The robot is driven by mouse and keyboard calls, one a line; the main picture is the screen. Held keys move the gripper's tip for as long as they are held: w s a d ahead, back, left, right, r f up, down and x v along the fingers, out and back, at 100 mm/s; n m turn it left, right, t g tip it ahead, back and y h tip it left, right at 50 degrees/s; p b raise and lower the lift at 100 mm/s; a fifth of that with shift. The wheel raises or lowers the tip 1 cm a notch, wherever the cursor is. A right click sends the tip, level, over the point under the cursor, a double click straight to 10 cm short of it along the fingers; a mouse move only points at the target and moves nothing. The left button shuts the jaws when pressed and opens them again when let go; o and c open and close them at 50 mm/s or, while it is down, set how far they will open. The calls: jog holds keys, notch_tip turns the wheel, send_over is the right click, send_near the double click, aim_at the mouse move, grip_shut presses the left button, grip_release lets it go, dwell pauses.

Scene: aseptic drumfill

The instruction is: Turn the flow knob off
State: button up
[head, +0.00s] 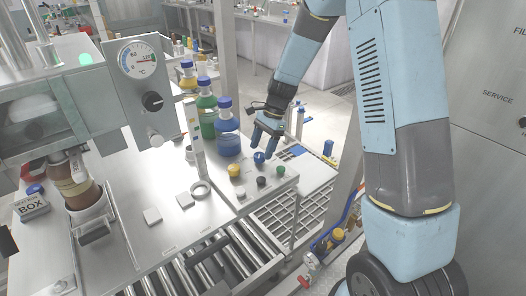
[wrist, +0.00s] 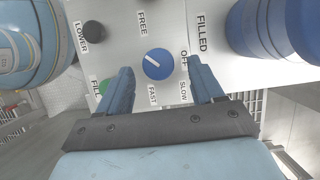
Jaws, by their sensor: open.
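The flow knob is a round blue knob (wrist: 158,64) with a white line on the upper left part of its face. OFF is printed to its right, SLOW at lower right and FAST below. In the head view the blue knob (head: 259,158) sits on the small control panel. My gripper (wrist: 161,72) is open. Its two blue fingers are on either side of the knob in the wrist view, with visible gaps. In the head view my gripper (head: 265,146) points down just above the knob. Whether the fingertips reach knob height I cannot tell.
A green FILL button (wrist: 104,86) is by the left finger. A blue-capped bottle with blue liquid (head: 228,143) stands close by. A temperature dial (head: 138,60) is further left.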

jog(key=shift+x, duration=1)
jog(key=shift+c, duration=0.4)
jog(key=c, duration=0.9)
jog(key=shift+d, duration=0.2)
jog(key=shift+c, duration=0.4)
jog(key=shift+a, duration=0.2)
